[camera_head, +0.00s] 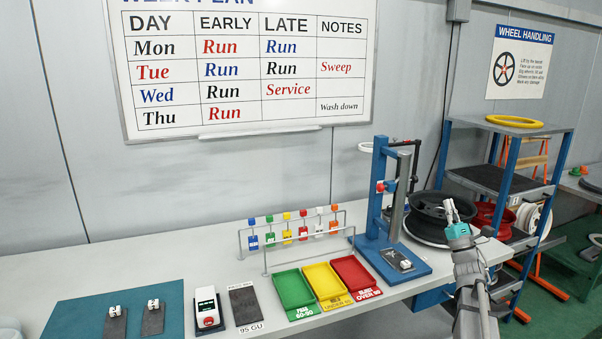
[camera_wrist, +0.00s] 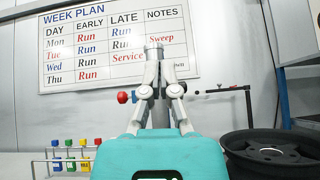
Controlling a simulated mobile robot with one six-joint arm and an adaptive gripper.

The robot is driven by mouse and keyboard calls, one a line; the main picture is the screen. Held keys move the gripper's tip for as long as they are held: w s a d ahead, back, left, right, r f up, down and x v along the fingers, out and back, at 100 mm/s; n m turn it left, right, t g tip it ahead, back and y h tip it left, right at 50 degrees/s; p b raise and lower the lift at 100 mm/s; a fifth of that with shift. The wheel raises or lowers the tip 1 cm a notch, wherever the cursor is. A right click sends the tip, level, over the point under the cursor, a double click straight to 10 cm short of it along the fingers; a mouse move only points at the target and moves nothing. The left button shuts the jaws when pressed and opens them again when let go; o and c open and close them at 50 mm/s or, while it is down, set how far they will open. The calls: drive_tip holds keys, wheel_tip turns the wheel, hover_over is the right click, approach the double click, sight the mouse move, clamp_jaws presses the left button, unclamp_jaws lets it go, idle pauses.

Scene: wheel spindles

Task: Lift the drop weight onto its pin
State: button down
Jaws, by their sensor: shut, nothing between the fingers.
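A blue test stand (camera_head: 380,160) rises from a blue base plate at the right part of the bench. A long grey upright bar (camera_head: 399,190), which may be the drop weight, stands at its right side. A grey rounded post top (camera_wrist: 154,50) shows behind my fingers in the wrist view; I cannot tell whether it is the same part. A red knob (camera_head: 380,187) sits on the stand and also shows in the wrist view (camera_wrist: 122,97). I cannot make out the pin for certain. My gripper (camera_head: 448,206) is shut and empty, right of the stand, in front of a black wheel.
The black wheel (camera_head: 428,214) lies close beside my gripper. Green (camera_head: 294,290), yellow (camera_head: 327,281) and red (camera_head: 356,275) trays stand left of the stand, before a rack of coloured tags. A blue shelf (camera_head: 508,170) holds wheels at the right. The bench's back left is clear.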

drive_tip(key=w+a+f+m+g+h, duration=0.1)
drive_tip(key=a+f+m+g+h, duration=0.4)
drive_tip(key=f+m, duration=0.65)
drive_tip(key=w+a+f+m+g+h, duration=0.1)
drive_tip(key=a+f+m+g+h, duration=0.2)
drive_tip(key=f+m+g+h, duration=0.85)
drive_tip(key=s+a+f+m+g+y, duration=0.45)
drive_tip(key=s+a+m, duration=0.35)
drive_tip(key=s, duration=0.3)
drive_tip(key=s+a+f+m+g+y, duration=0.45)
drive_tip(key=s+a+f+m, duration=0.2)
drive_tip(key=s+a, duration=0.35)
drive_tip(key=s+d+f+g+b, duration=0.1)
drive_tip(key=s+f+b, duration=0.1)
drive_tip(key=f+b, duration=0.3)
drive_tip(key=s+f+g+b, duration=0.1)
drive_tip(key=s+f+b, duration=0.2)
drive_tip(key=f+b, duration=0.15)
wheel_tip(320, 180, up, 14)
drive_tip(key=p, duration=1.2)
drive_tip(key=shift+w+f+m+h+p, duration=0.15)
drive_tip(key=shift+m+h+p, duration=0.2)
drive_tip(key=shift+m+p, duration=0.1)
